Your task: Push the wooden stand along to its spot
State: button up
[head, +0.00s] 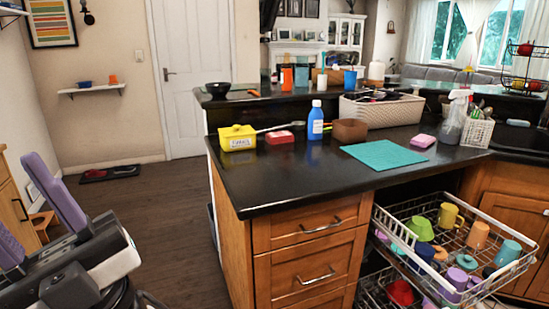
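A small wooden stand (43,222) appears low on the floor at the far left, beside a wooden cabinet. It is mostly hidden behind my gripper and the cabinet, so its full shape cannot be told. My gripper (19,194) is at the lower left, with two purple fingers spread apart and nothing seen between them. The finger on the left is cut off by the picture edge. The gripper appears in front of the stand in the picture; contact between them cannot be made out. No marked spot for the stand can be made out.
A black counter (300,178) over wooden drawers (312,235) fills the middle and holds a yellow tub, blue bottle and teal mat. A pulled-out dish rack (400,238) with cups is at right. Open wooden floor (165,205) lies between my arm and the counter.

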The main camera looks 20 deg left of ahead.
aim_at(40, 221)
jog(key=i+j+u, duration=0.1)
jog(key=j+u, duration=0.25)
jog(key=i+j+u, duration=0.1)
jog(key=u, duration=0.3)
jog(key=i+j+u, duration=0.15)
jog(key=u, duration=0.2)
jog(key=i+j+u, duration=0.2)
jog(key=i+u, duration=0.85)
jog(key=i, duration=0.45)
jog(key=i+l+u, duration=0.2)
jog(key=i, duration=0.4)
jog(key=i+l, duration=0.15)
jog(key=i, duration=0.3)
jog(key=i+l, duration=0.1)
jog(key=i, duration=0.3)
jog(key=i+l, duration=0.15)
jog(key=i, duration=0.3)
jog(key=i+l, duration=2.1)
